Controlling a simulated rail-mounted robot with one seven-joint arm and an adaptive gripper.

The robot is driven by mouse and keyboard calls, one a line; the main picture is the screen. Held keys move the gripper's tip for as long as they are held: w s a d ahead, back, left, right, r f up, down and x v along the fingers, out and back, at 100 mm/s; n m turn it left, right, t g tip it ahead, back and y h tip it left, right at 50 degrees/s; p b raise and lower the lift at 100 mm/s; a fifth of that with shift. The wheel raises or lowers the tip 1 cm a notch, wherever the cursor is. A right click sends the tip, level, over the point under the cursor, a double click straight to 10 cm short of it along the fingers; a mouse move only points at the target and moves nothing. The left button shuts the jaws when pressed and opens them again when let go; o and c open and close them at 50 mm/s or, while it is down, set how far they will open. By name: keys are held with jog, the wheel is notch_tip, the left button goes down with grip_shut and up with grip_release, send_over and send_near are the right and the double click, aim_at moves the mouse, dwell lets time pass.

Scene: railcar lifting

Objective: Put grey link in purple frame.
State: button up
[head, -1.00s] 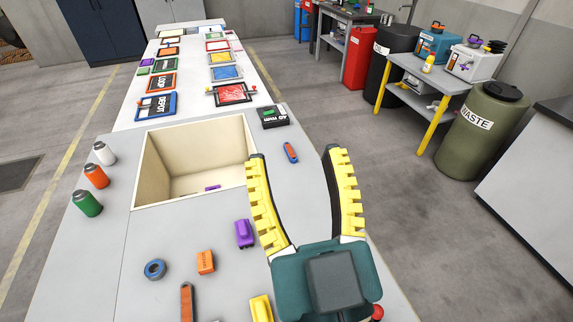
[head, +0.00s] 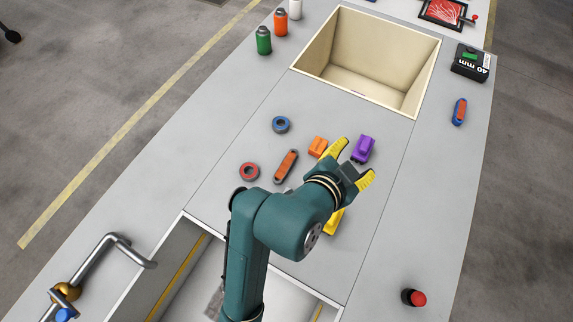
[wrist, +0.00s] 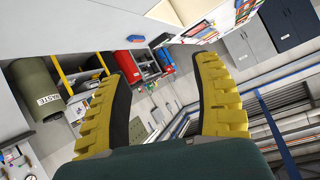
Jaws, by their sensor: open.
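My gripper (head: 352,164) is open and empty in the head view, above the work surface near a purple block (head: 363,148) and an orange block (head: 318,147). In the wrist view my gripper (wrist: 165,85) has its yellow fingers spread wide, with only the room between them. A small greyish piece (head: 284,190) shows beside my arm; it may be the grey link, but my arm hides part of that spot.
An orange-brown link (head: 286,165), a blue ring (head: 281,125), a red ring (head: 249,171) and a yellow block (head: 334,221) lie nearby. An open cream bin (head: 345,82) is sunk behind them. A red button (head: 414,297) stands at the right. A bent metal handle (head: 105,250) rises at left.

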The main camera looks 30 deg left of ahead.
jog(key=s+a+f+n+g, duration=0.2)
jog(key=s+a+f, duration=0.2)
jog(key=a+f, duration=0.3)
jog(key=n+g+y, duration=0.1)
jog(key=n+y, duration=0.1)
jog(key=n, duration=0.2)
send_near(286, 165)
jog(key=b+x, duration=0.5)
jog(key=x, duration=0.5)
jog(key=shift+f, duration=0.1)
jog(key=shift+s, duration=0.1)
grip_shut()
